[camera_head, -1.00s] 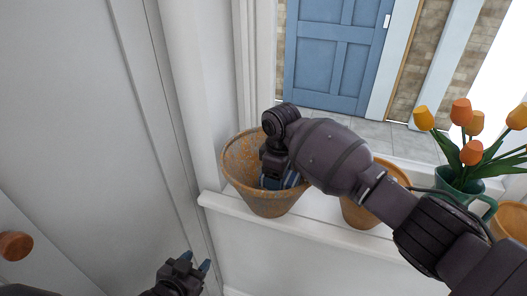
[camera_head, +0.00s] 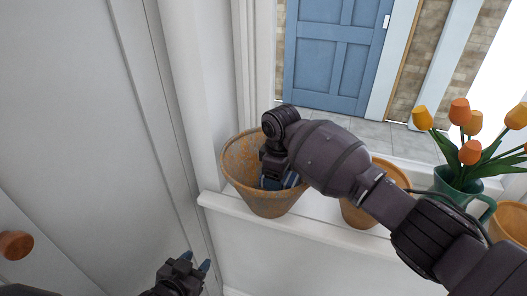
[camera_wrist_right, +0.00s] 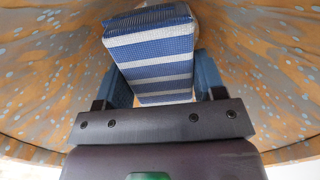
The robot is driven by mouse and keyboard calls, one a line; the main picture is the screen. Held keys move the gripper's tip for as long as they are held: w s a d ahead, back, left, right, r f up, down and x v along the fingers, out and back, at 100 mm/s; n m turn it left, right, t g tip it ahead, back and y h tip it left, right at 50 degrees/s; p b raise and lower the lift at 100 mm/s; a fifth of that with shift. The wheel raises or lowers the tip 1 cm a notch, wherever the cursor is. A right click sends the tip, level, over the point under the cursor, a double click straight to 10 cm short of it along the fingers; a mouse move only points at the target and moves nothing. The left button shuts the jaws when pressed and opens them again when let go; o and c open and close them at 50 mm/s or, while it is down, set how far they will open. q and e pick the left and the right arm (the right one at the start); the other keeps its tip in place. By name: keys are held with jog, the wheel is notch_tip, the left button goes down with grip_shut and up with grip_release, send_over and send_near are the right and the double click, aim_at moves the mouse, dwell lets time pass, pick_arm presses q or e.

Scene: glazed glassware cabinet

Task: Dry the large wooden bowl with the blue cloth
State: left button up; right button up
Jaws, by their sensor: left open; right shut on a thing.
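The large wooden bowl (camera_head: 247,160) stands at the left end of the white ledge. Its inner wall carries many pale blue-grey spots, which also show on the bowl in the right wrist view (camera_wrist_right: 275,75). My right gripper (camera_head: 280,178) reaches down into the bowl. In the right wrist view my right gripper (camera_wrist_right: 165,90) is shut on the blue cloth (camera_wrist_right: 150,55), a folded pad with white stripes. The cloth's far end is close to the bowl's inner wall; I cannot tell if it touches. My left gripper (camera_head: 197,266) is open and empty, low in front of the ledge.
A second wooden bowl (camera_head: 360,212) stands right of the large one, partly behind my right arm. A green jug (camera_head: 455,184) with orange tulips and another wooden bowl (camera_head: 512,222) are further right. A white wall and a round wooden knob (camera_head: 15,245) are at the left.

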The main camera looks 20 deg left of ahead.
jog(key=shift+s+f, duration=0.2)
jog(key=shift+f, duration=0.25)
jog(key=shift+s+f, duration=0.2)
jog(key=shift+f, duration=0.25)
jog(key=shift+w+r, duration=0.3)
jog(key=shift+r, duration=0.65)
jog(key=shift+d+r, duration=0.35)
jog(key=shift+r, duration=0.4)
jog(key=shift+w+a+r, duration=0.1)
jog(key=shift+a+r, duration=0.2)
jog(key=shift+a, duration=0.25)
notch_tip(320, 180, up, 21)
dwell(0.9)
